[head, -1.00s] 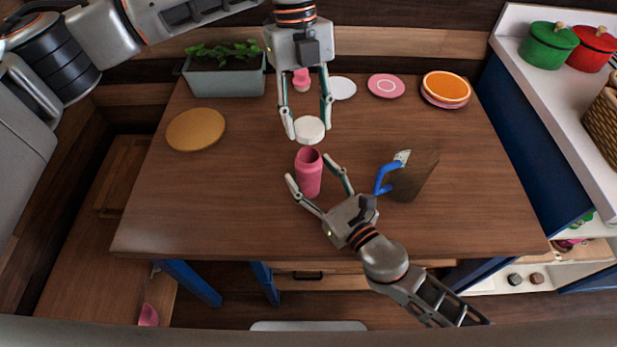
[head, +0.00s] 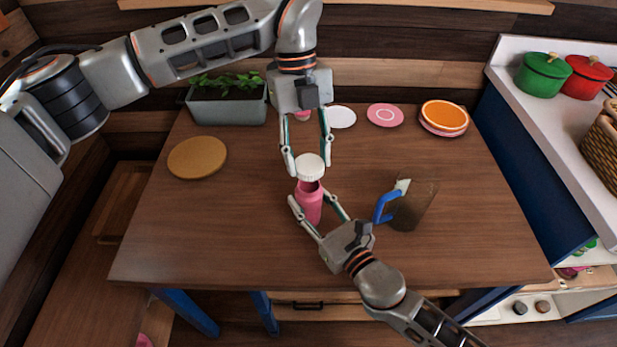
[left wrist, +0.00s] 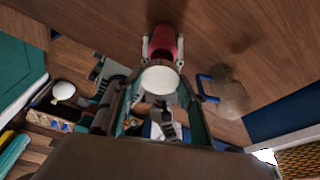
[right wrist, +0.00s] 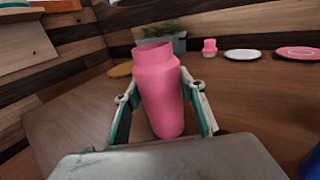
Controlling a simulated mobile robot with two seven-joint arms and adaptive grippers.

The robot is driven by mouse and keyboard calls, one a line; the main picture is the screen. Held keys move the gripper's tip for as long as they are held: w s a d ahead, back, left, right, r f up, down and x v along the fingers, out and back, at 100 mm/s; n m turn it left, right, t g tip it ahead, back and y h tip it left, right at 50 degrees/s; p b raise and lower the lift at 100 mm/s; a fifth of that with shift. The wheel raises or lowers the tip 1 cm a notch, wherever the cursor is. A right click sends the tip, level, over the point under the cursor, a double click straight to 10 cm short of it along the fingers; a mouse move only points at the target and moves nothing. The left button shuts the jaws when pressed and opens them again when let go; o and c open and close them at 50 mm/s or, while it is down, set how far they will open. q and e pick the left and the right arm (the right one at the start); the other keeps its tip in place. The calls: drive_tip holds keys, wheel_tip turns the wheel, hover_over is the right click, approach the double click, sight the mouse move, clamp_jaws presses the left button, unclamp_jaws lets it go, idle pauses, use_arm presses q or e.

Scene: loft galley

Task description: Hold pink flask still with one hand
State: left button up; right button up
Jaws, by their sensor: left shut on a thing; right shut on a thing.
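The pink flask (head: 309,208) stands upright on the wooden table, its dark mouth open. My right gripper (head: 310,199) is shut on the flask, one finger on each side; the right wrist view shows the flask (right wrist: 160,95) between the fingers. My left gripper (head: 309,168) is shut on a round white lid (head: 311,164). In the head view the lid overlaps the far edge of the flask's mouth. The lid's exact height above the flask is unclear.
A brownish jug (head: 415,205) with a blue handle stands close right of my right gripper. The table's left front is clear.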

sight(309, 185)
use_arm(q)
drive_tip(key=shift+f, duration=1.45)
drive_tip(key=shift+f, duration=0.1)
drive_tip(key=shift+f, duration=0.8)
drive_tip(key=shift+f, duration=0.55)
use_arm(e)
clamp_jaws()
